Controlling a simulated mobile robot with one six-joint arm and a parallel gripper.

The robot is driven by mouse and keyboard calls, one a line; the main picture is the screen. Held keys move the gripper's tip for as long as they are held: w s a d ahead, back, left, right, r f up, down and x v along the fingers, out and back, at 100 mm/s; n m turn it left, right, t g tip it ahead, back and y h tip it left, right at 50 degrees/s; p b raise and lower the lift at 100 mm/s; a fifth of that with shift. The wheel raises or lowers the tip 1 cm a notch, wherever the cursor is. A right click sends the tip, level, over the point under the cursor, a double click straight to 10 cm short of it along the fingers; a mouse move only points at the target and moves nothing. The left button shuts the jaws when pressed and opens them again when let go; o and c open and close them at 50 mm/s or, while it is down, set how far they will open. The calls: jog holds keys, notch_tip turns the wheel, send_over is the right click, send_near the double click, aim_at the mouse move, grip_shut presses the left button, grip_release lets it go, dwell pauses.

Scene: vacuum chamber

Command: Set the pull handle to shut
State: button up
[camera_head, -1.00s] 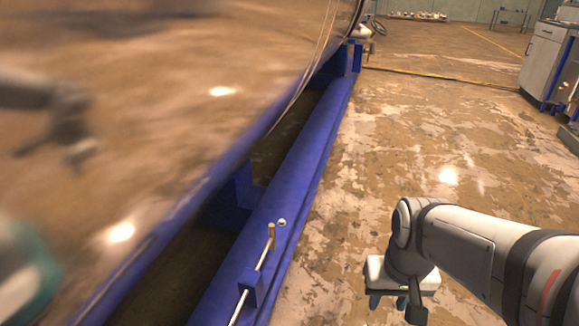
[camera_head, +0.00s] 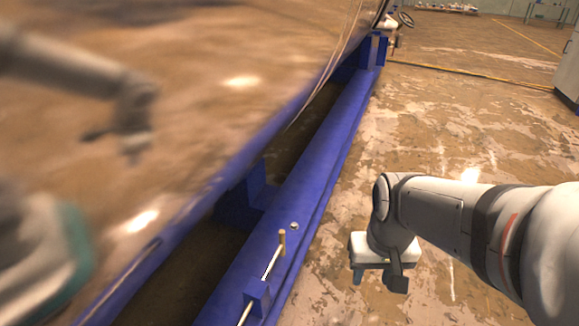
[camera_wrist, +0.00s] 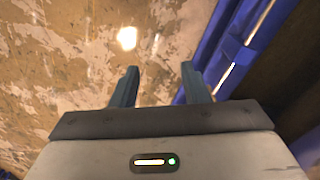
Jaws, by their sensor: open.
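A thin metal rod with a tan grip (camera_head: 283,240) runs along the blue beam; it looks like the pull handle. It passes by a small blue bracket block (camera_head: 257,295), and its lower end leaves the frame at the bottom. My gripper (camera_head: 376,277) is to the right of the handle, pointing down over the floor, apart from it. In the wrist view my gripper (camera_wrist: 160,72) is open, with nothing between its two fingers. Pale rod pieces (camera_wrist: 226,80) show along the blue frame at right there; I cannot tell whether they are the handle.
A large polished metal chamber wall (camera_head: 150,110) fills the left, reflecting my arm. The long blue beam (camera_head: 325,160) runs below it, with a dark gap between. The patchy brown floor (camera_head: 460,130) to the right is free. A pale cabinet (camera_head: 568,70) stands at far right.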

jog(key=w+a+p, duration=0.2)
jog(key=w+a, duration=0.1)
jog(key=w, duration=0.7)
jog(key=n+g+p, duration=0.1)
jog(key=n+p, duration=0.2)
jog(key=p, duration=0.1)
send_over(282, 237)
jog(key=w, duration=0.1)
notch_tip(282, 237, down, 20)
jog(key=shift+f, duration=0.1)
jog(key=shift+w+f+b, duration=0.1)
jog(key=shift+f+b, duration=0.25)
jog(key=shift+f, duration=0.3)
notch_tip(282, 237, down, 7)
jog(key=b, duration=0.3)
jog(key=shift+c, duration=0.3)
grip_shut()
